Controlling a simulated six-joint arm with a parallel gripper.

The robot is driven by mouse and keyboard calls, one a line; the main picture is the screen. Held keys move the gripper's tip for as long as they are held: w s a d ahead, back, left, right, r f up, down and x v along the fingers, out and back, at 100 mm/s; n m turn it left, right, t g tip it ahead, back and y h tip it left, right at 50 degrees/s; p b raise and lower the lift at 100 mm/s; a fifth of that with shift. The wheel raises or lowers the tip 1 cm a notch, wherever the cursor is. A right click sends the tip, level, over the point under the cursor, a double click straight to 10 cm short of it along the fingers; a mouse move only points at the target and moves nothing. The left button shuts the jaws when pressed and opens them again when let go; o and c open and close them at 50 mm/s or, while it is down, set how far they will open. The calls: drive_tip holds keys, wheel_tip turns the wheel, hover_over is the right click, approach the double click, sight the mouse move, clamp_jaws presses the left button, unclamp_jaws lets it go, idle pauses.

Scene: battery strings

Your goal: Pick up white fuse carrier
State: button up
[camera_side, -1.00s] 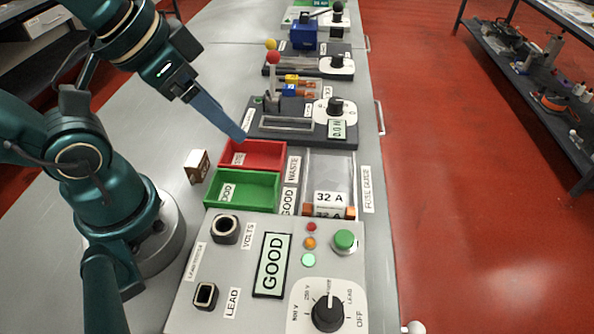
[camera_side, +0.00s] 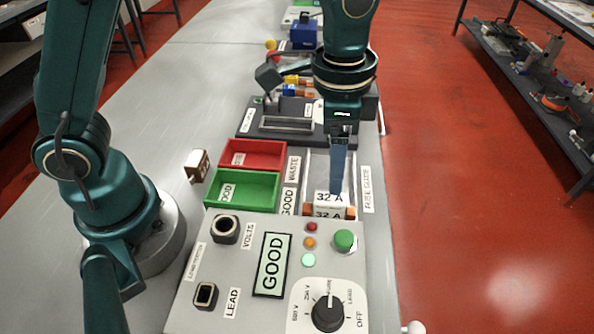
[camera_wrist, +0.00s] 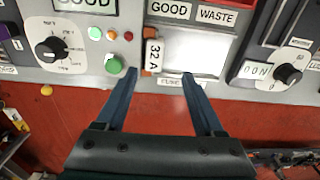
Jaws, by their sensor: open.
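The white fuse carrier (camera_side: 329,198), marked "32 A", lies at the near end of the fuse guide (camera_side: 315,165), close to the tester panel. Copper-coloured ends show beside it. In the wrist view the white carrier (camera_wrist: 152,56) is at the left end of the guide (camera_wrist: 223,48). My gripper (camera_side: 338,185) points down over the guide, just behind the carrier in the side view. In the wrist view my gripper (camera_wrist: 159,75) is open and empty, its fingers spread on either side of the carrier's line. I cannot tell its exact height above the carrier.
A green bin (camera_side: 247,205) and a red bin (camera_side: 270,147) sit left of the guide. The tester panel (camera_side: 205,262), with its screen reading "GOOD", is in front. A grey fixture with a lever and a dial stands behind. The red floor is on the right.

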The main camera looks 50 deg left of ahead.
sight(330, 198)
drive_tip(key=shift+s+d+f, duration=0.15)
drive_tip(key=shift+s+f, duration=0.05)
drive_tip(key=shift+f, duration=0.25)
drive_tip(key=shift+s+d+f, duration=0.1)
drive_tip(key=shift+s+f, duration=0.05)
drive_tip(key=shift+f, duration=2.6)
clamp_jaws()
